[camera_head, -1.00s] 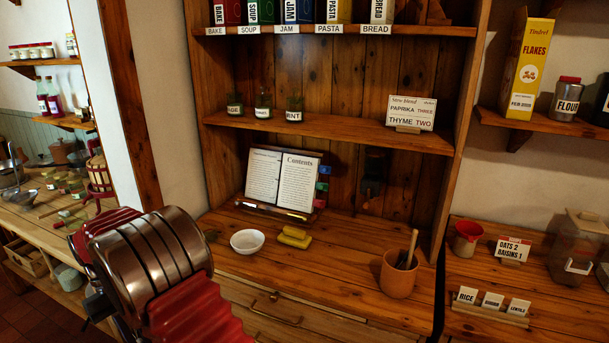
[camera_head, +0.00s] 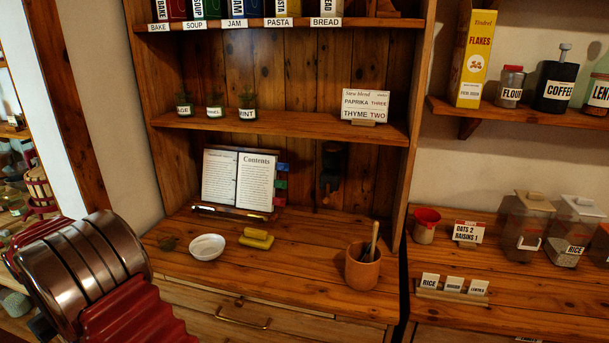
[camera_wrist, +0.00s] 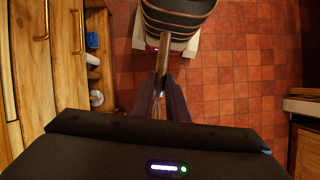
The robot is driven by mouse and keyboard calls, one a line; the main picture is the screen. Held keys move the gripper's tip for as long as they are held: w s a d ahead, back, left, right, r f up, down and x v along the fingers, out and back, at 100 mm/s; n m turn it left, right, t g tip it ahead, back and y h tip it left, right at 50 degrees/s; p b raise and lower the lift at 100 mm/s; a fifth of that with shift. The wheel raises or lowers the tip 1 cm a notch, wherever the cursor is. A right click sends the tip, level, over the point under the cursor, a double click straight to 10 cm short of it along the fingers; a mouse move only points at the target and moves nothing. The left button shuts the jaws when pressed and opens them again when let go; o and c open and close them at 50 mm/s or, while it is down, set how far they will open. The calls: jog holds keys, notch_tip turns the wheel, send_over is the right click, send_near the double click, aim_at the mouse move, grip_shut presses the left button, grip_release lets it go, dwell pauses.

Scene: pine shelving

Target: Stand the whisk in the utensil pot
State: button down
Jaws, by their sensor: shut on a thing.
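The utensil pot (camera_head: 362,270) is a terracotta-coloured cup standing on the wooden counter, right of centre in the head view. A utensil with a wooden handle (camera_head: 374,238) leans in it. My gripper (camera_wrist: 160,100) shows in the wrist view with its two dark fingers close together. It is shut on the whisk (camera_wrist: 162,78), a thin metal thing whose wires show between the fingers. The view there looks down at the floor. The whisk and gripper are not seen in the head view, where only my arm shows at lower left.
On the counter are a white bowl (camera_head: 206,246), yellow blocks (camera_head: 256,239) and an open book on a stand (camera_head: 238,180). A shelf (camera_head: 285,126) hangs above the pot. Small label cards (camera_head: 453,285) stand on the counter to the right. Red tiled floor (camera_wrist: 235,75) is clear below.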

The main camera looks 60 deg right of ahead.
jog(key=s+d+r+n+g+h, duration=0.2)
jog(key=s+d+r, duration=0.2)
jog(key=s+d, duration=0.55)
jog(key=s+d+r+n+g+h, duration=0.2)
jog(key=s+d+r, duration=0.15)
jog(key=d, duration=1.05)
jog(key=s+d+r+n+g+h, duration=0.1)
jog(key=s+d+r+g+h, duration=0.15)
jog(key=s+d, duration=0.65)
jog(key=s+d+r+n+h, duration=0.3)
jog(key=s+d+r+h, duration=0.3)
jog(key=s+d+r, duration=0.2)
jog(key=s+d+r+n+h, duration=0.3)
jog(key=s+d+r+h, duration=0.4)
jog(key=s+r, duration=0.5)
jog(key=shift+s+d+r+n, duration=0.15)
jog(key=shift+d+r+n, duration=0.15)
jog(key=shift+d+r, duration=0.65)
jog(key=shift+d+f+g, duration=0.15)
jog(key=shift+f+g, duration=0.1)
notch_tip(320, 180, down, 16)
jog(key=shift+f, duration=0.15)
